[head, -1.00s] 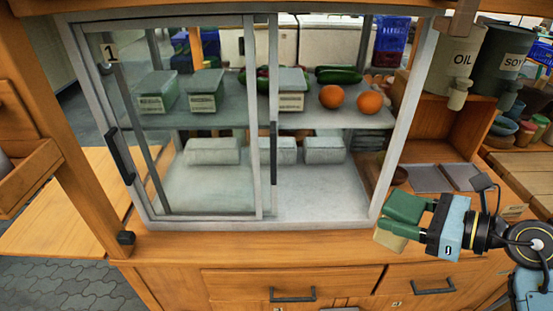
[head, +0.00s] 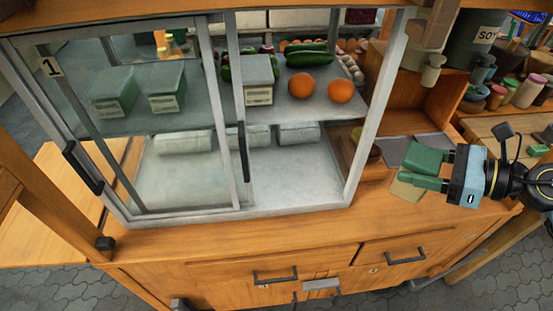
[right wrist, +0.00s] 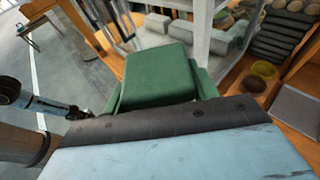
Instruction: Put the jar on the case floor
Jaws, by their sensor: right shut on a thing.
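My right gripper (head: 428,172) is shut on the jar, whose pale lower part (head: 407,191) shows below the green pieces at the fingers. It is held above the counter, just right of the display case's front right corner. In the right wrist view a green block (right wrist: 160,72) fills the middle between the finger sides; where jar and fingers meet is hard to tell. The case (head: 355,150) has a pale lower floor (head: 290,178). Its right half looks open at the front.
Sliding glass door panels cover the case's left half. Green labelled containers (head: 114,95), oranges (head: 301,85) and cucumbers stand on the upper shelf. Pale rolls (head: 299,134) lie at the back of the floor, whose front part is clear. The case's right post (head: 372,110) stands beside my right gripper.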

